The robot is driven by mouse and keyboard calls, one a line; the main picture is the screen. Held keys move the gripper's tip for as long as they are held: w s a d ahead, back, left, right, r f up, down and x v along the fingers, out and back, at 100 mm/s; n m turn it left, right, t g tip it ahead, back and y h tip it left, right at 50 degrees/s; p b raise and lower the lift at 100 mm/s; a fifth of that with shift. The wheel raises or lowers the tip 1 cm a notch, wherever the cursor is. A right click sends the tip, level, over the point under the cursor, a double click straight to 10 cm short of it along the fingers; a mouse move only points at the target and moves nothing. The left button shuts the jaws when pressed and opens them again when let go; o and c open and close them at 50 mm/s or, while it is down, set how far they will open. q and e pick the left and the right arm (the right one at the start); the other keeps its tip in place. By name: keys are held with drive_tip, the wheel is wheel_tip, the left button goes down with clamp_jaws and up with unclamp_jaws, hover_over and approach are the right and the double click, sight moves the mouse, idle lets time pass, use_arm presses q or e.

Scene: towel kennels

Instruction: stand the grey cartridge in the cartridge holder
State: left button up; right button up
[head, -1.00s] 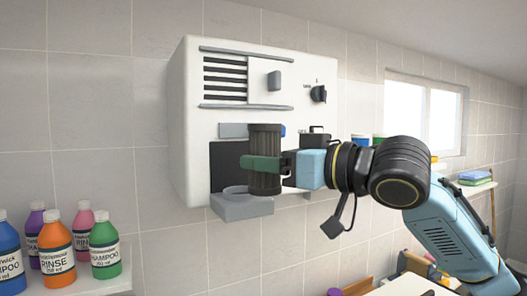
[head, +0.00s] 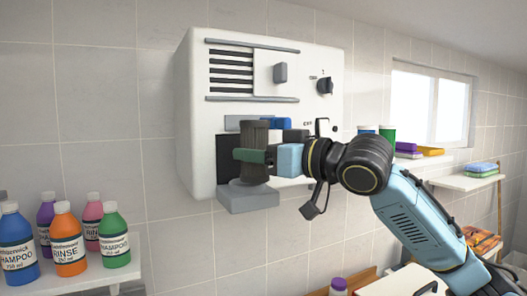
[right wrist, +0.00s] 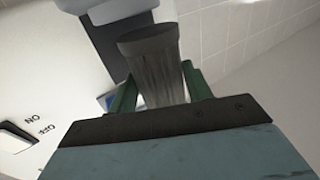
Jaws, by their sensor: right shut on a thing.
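The grey cartridge (head: 256,136), a dark ribbed cylinder, is upright in front of the white wall unit. My right gripper (head: 252,156) is shut around its middle with green fingers. The right wrist view also shows the cartridge (right wrist: 152,60) between the fingers (right wrist: 158,92). The cartridge holder (head: 248,200), a grey block low on the unit's front, is directly below the cartridge. The cartridge's lower end meets the holder's top edge in the head view; I cannot tell whether it is inside, as the holder's opening is hidden. My left gripper is not in view.
The white wall unit (head: 228,105) has a vent, a sliding cover with a handle (head: 280,73) and a dark knob (head: 325,86). Several bottles stand on a shelf (head: 100,272) at lower left. Another shelf (head: 465,182) is at right. The wall left of the unit is bare.

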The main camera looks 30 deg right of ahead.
drive_tip(key=shift+w+d, duration=0.1)
drive_tip(key=shift+w, duration=1.1)
drive_tip(key=shift+w+f, duration=0.25)
drive_tip(key=shift+w, duration=0.65)
drive_tip(key=shift+w+f, duration=0.15)
drive_tip(key=shift+f+b, duration=0.3)
drive_tip(key=shift+f, duration=0.55)
drive_tip(key=o, duration=1.1)
